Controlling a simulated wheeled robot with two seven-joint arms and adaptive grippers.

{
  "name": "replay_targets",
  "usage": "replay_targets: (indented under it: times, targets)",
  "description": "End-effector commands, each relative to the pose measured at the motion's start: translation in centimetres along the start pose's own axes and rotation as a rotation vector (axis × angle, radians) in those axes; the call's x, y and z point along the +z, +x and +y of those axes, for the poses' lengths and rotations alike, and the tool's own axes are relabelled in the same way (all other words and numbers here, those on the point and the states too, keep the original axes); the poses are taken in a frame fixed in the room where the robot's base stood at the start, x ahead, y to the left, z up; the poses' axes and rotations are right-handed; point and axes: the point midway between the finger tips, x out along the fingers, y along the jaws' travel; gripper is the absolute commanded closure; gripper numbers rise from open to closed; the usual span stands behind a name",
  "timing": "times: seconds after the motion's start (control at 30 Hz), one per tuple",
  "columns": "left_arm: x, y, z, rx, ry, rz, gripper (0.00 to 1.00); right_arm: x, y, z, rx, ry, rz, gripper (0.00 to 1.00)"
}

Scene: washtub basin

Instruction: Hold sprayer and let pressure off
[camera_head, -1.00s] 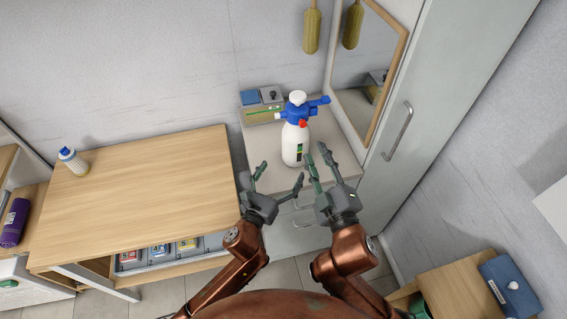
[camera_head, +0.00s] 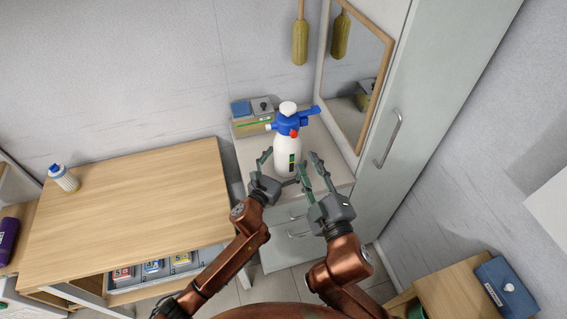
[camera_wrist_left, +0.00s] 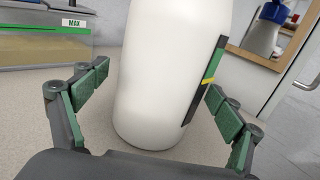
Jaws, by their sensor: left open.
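The sprayer (camera_head: 286,150) is a white bottle with a blue head and a white top knob. It stands upright on the light countertop of a small cabinet. A red part shows on its head. My left gripper (camera_head: 281,166) is open at the bottle's lower part. In the left wrist view, the white bottle body (camera_wrist_left: 165,75) stands between the two open fingers, with small gaps on both sides. My right gripper (camera_head: 318,168) is open and empty, just right of the bottle and apart from it.
A box with a blue and a grey item (camera_head: 252,112) sits behind the sprayer. A mirror (camera_head: 358,85) and a tall cabinet (camera_head: 425,110) bound the right side. A wooden table (camera_head: 135,200) stands at the left, with a small bottle (camera_head: 64,178) on it.

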Motion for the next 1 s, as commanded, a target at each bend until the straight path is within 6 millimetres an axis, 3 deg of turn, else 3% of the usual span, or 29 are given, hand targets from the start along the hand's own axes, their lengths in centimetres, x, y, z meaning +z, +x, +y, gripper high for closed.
replay_targets:
  times: [0.27,1.0]
  targets:
    - [0.03,0.10,-0.01,0.000,0.000,-0.001,0.14,-0.01,0.00,0.00,0.000,0.000,0.000,0.71]
    - [0.01,0.08,0.00,0.000,0.000,0.000,0.65,-0.01,0.00,0.00,0.000,0.000,0.000,0.71]
